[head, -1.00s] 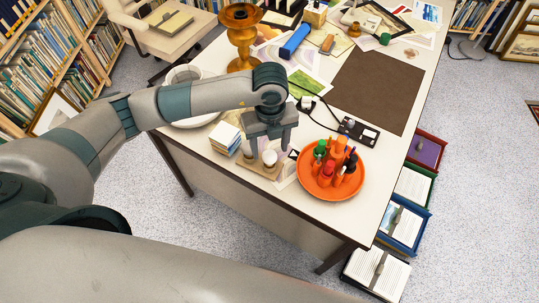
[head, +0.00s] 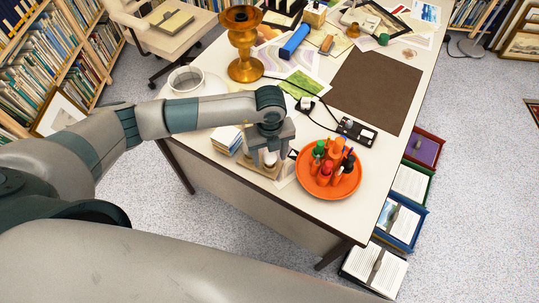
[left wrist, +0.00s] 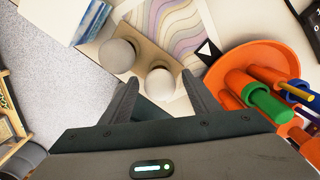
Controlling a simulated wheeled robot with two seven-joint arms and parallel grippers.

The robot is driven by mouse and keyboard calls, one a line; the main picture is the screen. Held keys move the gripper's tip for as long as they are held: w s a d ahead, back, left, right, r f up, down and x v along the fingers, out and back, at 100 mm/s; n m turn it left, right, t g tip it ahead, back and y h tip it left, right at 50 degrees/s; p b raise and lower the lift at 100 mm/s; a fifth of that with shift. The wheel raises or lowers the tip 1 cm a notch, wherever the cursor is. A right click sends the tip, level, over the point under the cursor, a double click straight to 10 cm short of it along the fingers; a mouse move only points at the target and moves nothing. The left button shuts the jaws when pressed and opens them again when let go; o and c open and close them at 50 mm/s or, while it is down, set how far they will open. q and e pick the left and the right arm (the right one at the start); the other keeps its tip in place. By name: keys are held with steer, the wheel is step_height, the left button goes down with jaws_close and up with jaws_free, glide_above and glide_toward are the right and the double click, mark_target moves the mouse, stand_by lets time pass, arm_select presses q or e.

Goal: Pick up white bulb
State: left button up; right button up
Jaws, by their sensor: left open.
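A white bulb (left wrist: 160,82) stands on a small wooden board (left wrist: 143,56). In the left wrist view it lies between the two fingers of my left gripper (left wrist: 163,95), which is open. A second, greyer bulb (left wrist: 117,55) stands beside it on the same board, outside the fingers. In the head view my left gripper (head: 268,158) reaches down over the board, and the white bulb (head: 270,160) shows between its fingers. The other bulb is mostly hidden there by the gripper. I cannot tell whether a finger touches the white bulb. My right gripper is not in view.
An orange dish (head: 346,186) with several bottles stands close to the right of the gripper. A power strip (head: 356,132), a brown mat (head: 378,90) and a brass candlestick (head: 246,44) lie farther back.

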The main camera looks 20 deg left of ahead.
arm_select(q)
steer(key=shift+f, duration=0.3)
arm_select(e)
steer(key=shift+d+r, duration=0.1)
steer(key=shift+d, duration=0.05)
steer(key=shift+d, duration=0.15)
arm_select(q)
steer(key=c, duration=1.1)
steer(key=shift+c, duration=0.2)
